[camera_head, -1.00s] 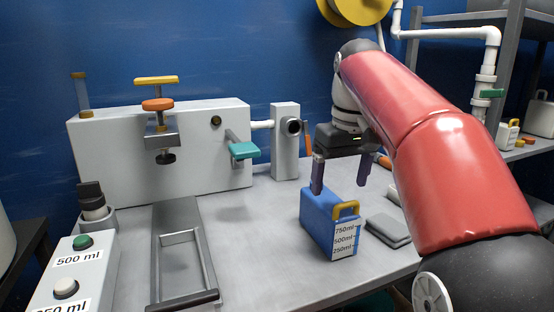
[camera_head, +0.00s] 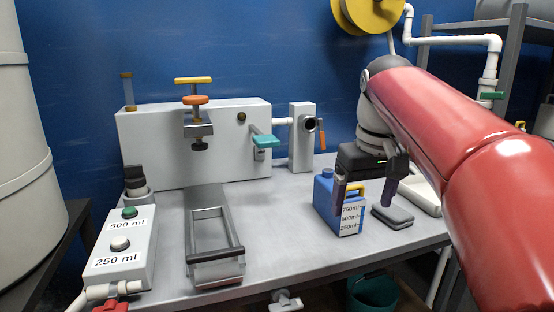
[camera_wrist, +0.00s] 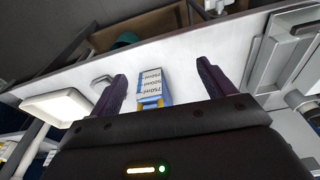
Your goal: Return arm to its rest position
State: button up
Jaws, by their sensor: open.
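My gripper (camera_head: 366,190) is open and empty, with its dark purple fingers pointing down at the right of the table. A blue canister (camera_head: 325,210) with a yellow handle and a 750/500/250 ml scale stands upright on the table. In the wrist view the canister (camera_wrist: 153,85) shows beyond the fingertips, in the gap between the two fingers, and is not gripped. My red arm fills the right side of the head view.
A grey pad (camera_head: 392,217) and a white tray (camera_head: 425,195) lie right of the canister. The white machine (camera_head: 220,150) with clamp and teal lever stands at the back. A button box (camera_head: 120,245) and metal frame (camera_head: 215,255) are on the left. The table's middle is clear.

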jog(key=s+f+m+t, duration=0.2)
jog(key=s+f+t, duration=0.1)
jog(key=s+f, duration=1.5)
jog(key=shift+f+m+t, duration=0.3)
jog(key=shift+f+m, duration=0.1)
